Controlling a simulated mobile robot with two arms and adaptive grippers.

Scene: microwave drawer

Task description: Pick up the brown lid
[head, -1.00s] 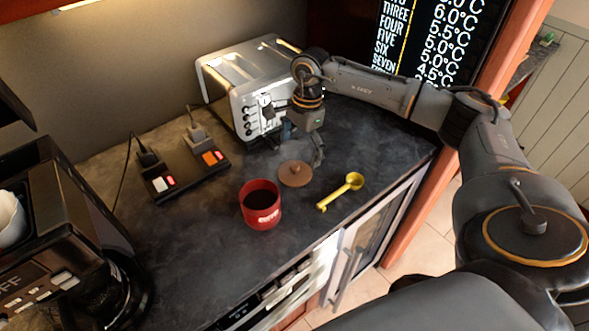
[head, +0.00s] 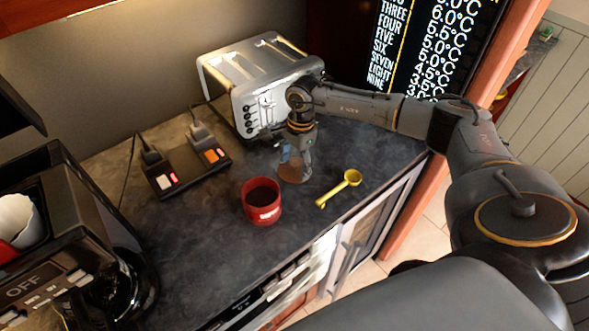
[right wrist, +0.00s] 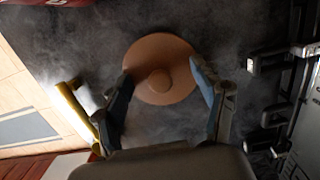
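The brown lid (head: 293,177) is a round disc with a centre knob, lying on the dark counter behind the red mug. My right gripper (head: 292,160) is over it and hides part of it in the head view. In the right wrist view the lid (right wrist: 160,50) lies beyond and between the fingers of my right gripper (right wrist: 162,76), which are spread apart on either side of its knob. The gripper is open and holds nothing. Whether the fingertips touch the lid cannot be told. My left gripper is not in view.
A red mug (head: 261,203) with dark contents stands left of the lid. A yellow scoop (head: 340,188) lies to the right. A silver toaster (head: 250,75) is behind, a power strip (head: 187,168) left, a coffee maker (head: 60,240) far left. The counter's front edge is near.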

